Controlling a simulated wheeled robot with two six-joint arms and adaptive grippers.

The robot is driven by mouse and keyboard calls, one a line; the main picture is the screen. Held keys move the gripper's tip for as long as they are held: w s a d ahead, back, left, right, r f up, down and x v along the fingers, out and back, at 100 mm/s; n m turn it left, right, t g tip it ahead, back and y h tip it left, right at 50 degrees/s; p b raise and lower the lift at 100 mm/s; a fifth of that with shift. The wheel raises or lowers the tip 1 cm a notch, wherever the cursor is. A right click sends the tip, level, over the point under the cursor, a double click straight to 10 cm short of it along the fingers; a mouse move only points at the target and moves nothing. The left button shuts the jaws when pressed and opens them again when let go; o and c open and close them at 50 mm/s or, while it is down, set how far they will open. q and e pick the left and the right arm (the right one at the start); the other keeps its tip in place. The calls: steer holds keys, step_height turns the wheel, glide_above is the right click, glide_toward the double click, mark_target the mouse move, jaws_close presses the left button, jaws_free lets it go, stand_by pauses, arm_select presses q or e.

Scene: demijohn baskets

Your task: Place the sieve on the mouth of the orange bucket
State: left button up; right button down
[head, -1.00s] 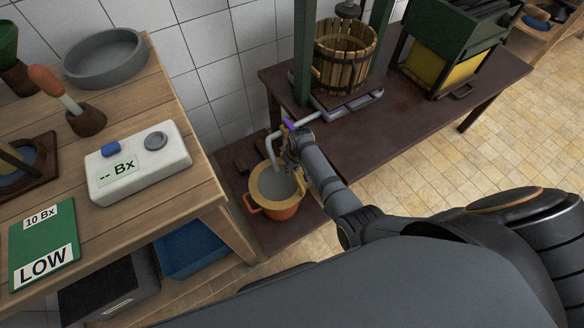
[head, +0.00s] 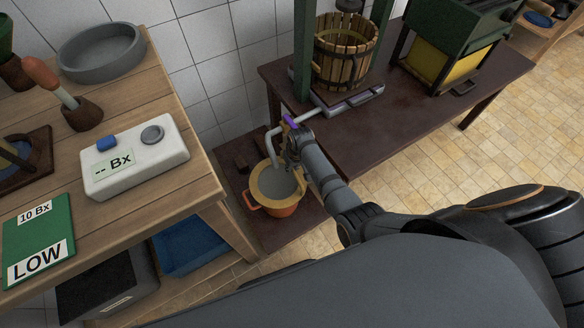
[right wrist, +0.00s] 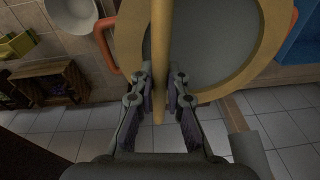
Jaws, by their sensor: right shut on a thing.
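The sieve (head: 259,186), a pale yellow ring with a grey mesh, is over the mouth of the orange bucket (head: 278,211) on the low dark platform. It looks roughly level; I cannot tell whether its rim rests on the bucket. My right gripper (head: 288,152) is at the sieve's far side, beside the press's spout. In the right wrist view, my right gripper (right wrist: 160,88) is shut on the sieve's yellow handle (right wrist: 161,50). The sieve's rim (right wrist: 268,40) lies ahead, with an orange bucket handle (right wrist: 104,38) showing beside it. The left gripper is out of view.
A grey spout (head: 271,143) bends down close behind the sieve from the press (head: 345,55) on the dark table (head: 400,125). The wooden bench (head: 190,205) at left holds a white meter (head: 135,160). A blue bin (head: 190,247) is below.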

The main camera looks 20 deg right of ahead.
steer(key=shift+f, duration=0.35)
steer(key=c, duration=1.3)
jaws_free()
steer(key=r, duration=0.4)
steer(key=s+r, duration=0.1)
steer(key=r, duration=0.3)
steer(key=d+r, duration=0.1)
steer(key=r, duration=0.3)
steer(key=shift+s, duration=0.4)
